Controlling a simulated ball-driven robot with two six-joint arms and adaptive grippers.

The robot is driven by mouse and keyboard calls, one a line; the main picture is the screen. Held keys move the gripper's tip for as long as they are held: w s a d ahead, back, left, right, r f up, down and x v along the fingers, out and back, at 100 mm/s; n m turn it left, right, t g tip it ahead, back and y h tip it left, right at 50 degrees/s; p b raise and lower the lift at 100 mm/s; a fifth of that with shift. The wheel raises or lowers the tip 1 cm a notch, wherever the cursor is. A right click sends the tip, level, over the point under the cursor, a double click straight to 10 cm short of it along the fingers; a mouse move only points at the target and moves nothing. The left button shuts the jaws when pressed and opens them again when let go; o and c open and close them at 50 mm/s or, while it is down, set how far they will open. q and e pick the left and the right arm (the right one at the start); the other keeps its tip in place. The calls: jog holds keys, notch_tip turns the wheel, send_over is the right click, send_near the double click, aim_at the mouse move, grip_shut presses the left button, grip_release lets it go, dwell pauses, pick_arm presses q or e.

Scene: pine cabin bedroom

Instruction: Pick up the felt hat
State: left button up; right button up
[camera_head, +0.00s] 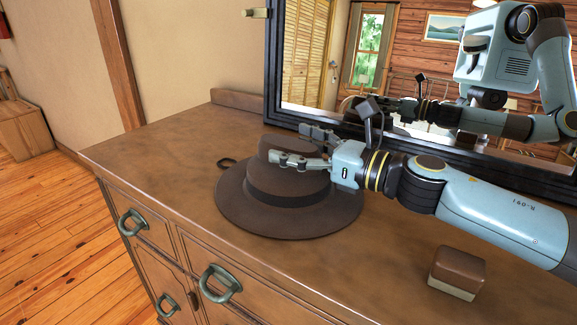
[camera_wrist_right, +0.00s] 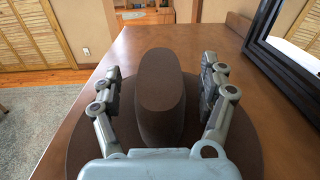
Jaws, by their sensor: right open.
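The dark brown felt hat (camera_head: 290,205) lies brim down on the dresser top, with a darker band around its crown. My right gripper (camera_head: 290,145) is at the crown, reaching in from the right. In the right wrist view the hat's crown (camera_wrist_right: 162,95) stands between the two open fingers of the right gripper (camera_wrist_right: 160,88), with a visible gap on each side. The brim spreads below and beyond the fingers. My left gripper is in neither view.
The wooden dresser top (camera_head: 165,150) is clear left of the hat. A black-framed mirror (camera_head: 272,65) stands along the back and reflects me.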

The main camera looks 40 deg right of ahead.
jog(key=shift+x, duration=0.9)
jog(key=shift+s, duration=0.1)
grip_shut()
